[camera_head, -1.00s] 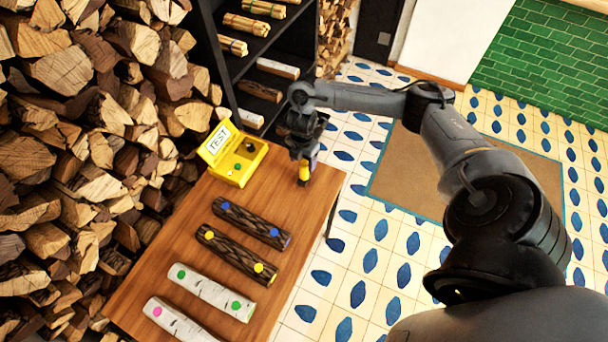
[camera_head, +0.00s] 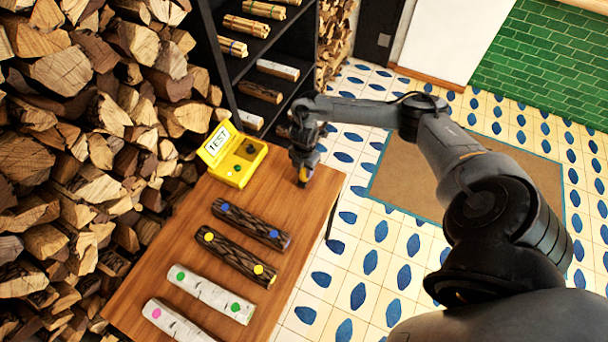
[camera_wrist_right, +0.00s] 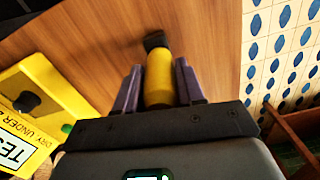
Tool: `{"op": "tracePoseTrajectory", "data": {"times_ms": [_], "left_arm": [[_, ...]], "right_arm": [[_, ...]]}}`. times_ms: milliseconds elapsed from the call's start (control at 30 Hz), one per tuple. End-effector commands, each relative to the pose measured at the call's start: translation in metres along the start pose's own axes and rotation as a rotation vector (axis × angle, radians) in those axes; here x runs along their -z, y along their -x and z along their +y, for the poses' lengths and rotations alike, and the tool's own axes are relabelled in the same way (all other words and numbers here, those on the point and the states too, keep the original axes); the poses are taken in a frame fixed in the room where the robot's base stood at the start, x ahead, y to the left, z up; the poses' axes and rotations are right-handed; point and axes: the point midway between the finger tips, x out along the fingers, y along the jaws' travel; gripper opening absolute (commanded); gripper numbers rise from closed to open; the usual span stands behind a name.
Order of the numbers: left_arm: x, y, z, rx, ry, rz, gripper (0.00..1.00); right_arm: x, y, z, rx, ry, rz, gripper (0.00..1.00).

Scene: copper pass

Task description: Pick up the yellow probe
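The yellow probe (camera_wrist_right: 158,80) stands on the wooden table, its dark tip end showing past the fingers in the right wrist view. The gripper looks open around the probe. My left gripper is not in view.
The yellow tester box (camera_head: 240,178) with its "TEST" lid stands left of the gripper. Several logs with coloured dots, such as the blue-dotted log (camera_head: 250,223), lie nearer on the table (camera_head: 300,222). A dark shelf (camera_head: 226,62) and stacked firewood (camera_head: 60,130) border the table.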

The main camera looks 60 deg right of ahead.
Motion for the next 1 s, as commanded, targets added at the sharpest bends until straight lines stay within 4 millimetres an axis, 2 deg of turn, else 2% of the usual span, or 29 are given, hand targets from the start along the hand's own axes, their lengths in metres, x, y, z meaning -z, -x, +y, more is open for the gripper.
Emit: {"op": "tracePoseTrajectory", "data": {"times_ms": [33,200,467,667,767,900,1000], "left_arm": [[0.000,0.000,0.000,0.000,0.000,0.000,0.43],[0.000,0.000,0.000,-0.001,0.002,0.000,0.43],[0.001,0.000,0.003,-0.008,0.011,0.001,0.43],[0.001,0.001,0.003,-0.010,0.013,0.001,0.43],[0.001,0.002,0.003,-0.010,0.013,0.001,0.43],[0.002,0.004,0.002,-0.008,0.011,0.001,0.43],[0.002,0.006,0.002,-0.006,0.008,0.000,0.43]], "right_arm": [[0.000,0.000,0.000,0.000,0.000,0.000,0.30],[0.000,0.000,0.000,0.000,0.000,0.000,0.05],[0.000,0.001,0.001,-0.001,0.000,0.000,0.04],[0.000,0.010,0.001,-0.003,-0.001,0.000,0.04],[-0.001,0.021,0.001,-0.004,0.000,0.000,0.04],[-0.001,0.045,0.001,-0.005,0.001,0.000,0.04],[-0.005,0.053,-0.020,0.001,0.002,-0.004,0.04]]}}
